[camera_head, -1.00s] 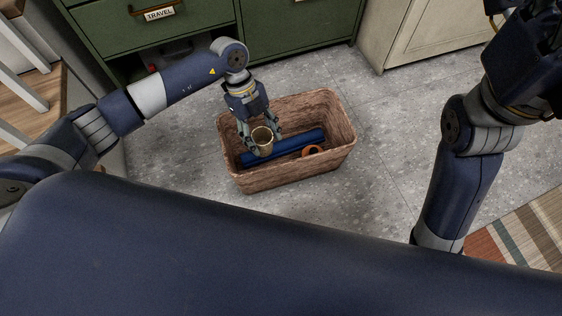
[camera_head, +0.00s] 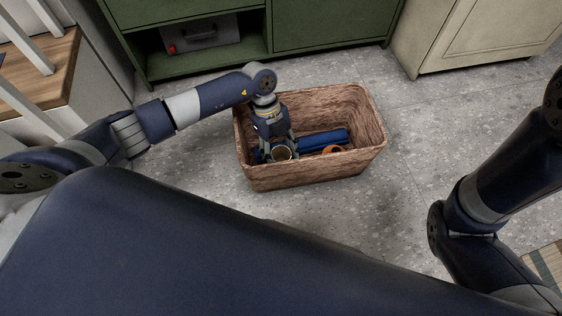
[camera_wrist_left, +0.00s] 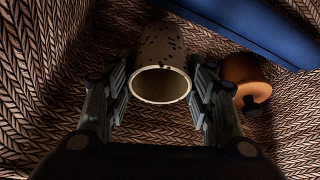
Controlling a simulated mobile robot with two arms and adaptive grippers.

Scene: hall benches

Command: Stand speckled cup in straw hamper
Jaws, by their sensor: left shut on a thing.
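The straw hamper (camera_head: 310,178) is a brown woven box standing on the floor, its open top facing up. My left gripper (camera_head: 282,152) reaches down inside it at the left part. It is shut on the speckled cup (camera_head: 282,154), whose round mouth faces up toward me. In the left wrist view the cup (camera_wrist_left: 160,72) is cream with dark specks and sits between the two fingers (camera_wrist_left: 160,98). Whether its base touches the hamper floor I cannot tell. My right gripper is out of view; only parts of that arm show at the right.
A blue roll-shaped thing (camera_head: 325,139) lies in the hamper beside the cup. An orange-brown round thing (camera_wrist_left: 246,78) lies right of the cup. A green cabinet (camera_head: 330,25) and a cream cabinet (camera_head: 470,35) stand behind. Grey floor (camera_head: 415,135) right of the hamper is clear.

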